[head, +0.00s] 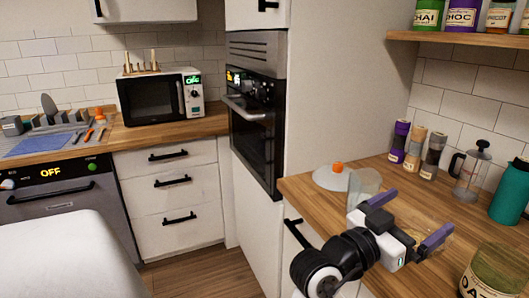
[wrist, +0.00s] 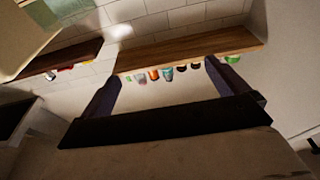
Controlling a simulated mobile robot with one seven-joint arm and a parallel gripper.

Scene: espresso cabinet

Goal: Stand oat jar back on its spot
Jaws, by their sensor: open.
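A jar (head: 492,272) with a pale label reading "OA" is at the lower right corner of the head view, on the wooden counter; I take it for the oat jar. It looks roughly upright, but the frame edge cuts it off. My gripper (head: 410,217) is open above the counter, left of and beyond this jar, its two purple fingers spread apart. In the wrist view my gripper (wrist: 167,88) has nothing visible between its fingers. I cannot tell which place on the counter is the jar's spot.
A clear glass (head: 364,186) and a white lid with an orange knob (head: 333,178) are close to my gripper. Several spice jars (head: 413,148), a French press (head: 470,170) and a teal bottle (head: 509,192) line the wall. A shelf (head: 465,39) holds labelled jars above.

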